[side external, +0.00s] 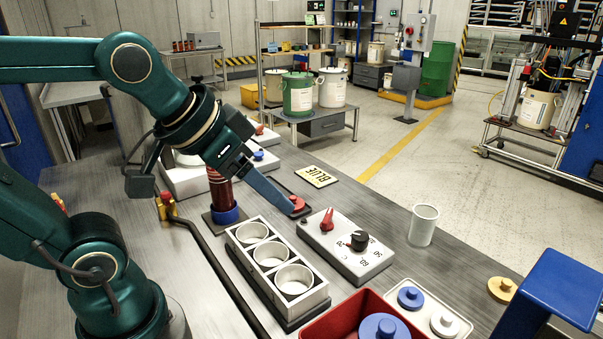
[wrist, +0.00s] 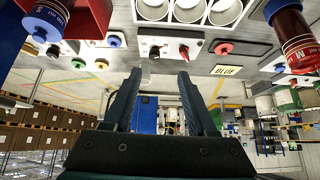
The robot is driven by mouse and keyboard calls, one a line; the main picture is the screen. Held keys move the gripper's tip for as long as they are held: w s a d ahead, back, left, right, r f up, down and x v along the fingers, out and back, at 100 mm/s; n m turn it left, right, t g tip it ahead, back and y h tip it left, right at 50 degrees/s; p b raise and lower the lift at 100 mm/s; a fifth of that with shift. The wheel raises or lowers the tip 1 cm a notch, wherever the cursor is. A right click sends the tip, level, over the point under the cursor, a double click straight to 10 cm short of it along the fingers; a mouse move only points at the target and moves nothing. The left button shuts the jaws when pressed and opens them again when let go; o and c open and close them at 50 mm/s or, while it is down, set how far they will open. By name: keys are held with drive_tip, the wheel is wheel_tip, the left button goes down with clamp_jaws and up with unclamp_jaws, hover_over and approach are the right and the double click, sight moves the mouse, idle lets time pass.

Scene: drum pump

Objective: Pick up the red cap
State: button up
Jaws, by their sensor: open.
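The red cap (side external: 297,202) is a small flat disc on the grey bench, between the BLUE plate and the white dial box. In the wrist view the red cap (wrist: 223,48) lies to the right of both fingers, beyond their tips and not between them. My gripper (side external: 291,206) reaches down over the bench, its fingertips overlapping the cap's edge in the side view. In the wrist view my gripper (wrist: 160,74) is open, with nothing between its fingers. I cannot tell the exact height of the fingertips over the bench.
A white box with red and black knobs (side external: 347,246) stands close by. A three-cup holder (side external: 277,267), a red cylinder in a blue base (side external: 224,214), a white cup (side external: 423,226) and a red bin (side external: 349,317) also stand on the bench. The BLUE plate (side external: 316,176) lies flat.

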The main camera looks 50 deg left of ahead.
drive_tip(key=w+a+r+n+y, duration=0.1)
drive_tip(key=w+a, duration=0.3)
drive_tip(key=w, duration=0.5)
drive_tip(key=n+g, duration=0.3)
drive_tip(key=n, duration=0.1)
hover_over(293, 197)
drive_tip(key=s+d, duration=0.1)
drive_tip(key=s, duration=0.1)
drive_tip(key=shift+y, duration=0.4)
wheel_tip(293, 197, down, 14)
drive_tip(key=shift+s+d+f, duration=0.1)
drive_tip(key=shift+f, duration=0.15)
drive_tip(key=shift+a+f, duration=0.2)
drive_tip(key=shift+f, duration=0.05)
drive_tip(key=shift+x, duration=2.25)
clamp_jaws()
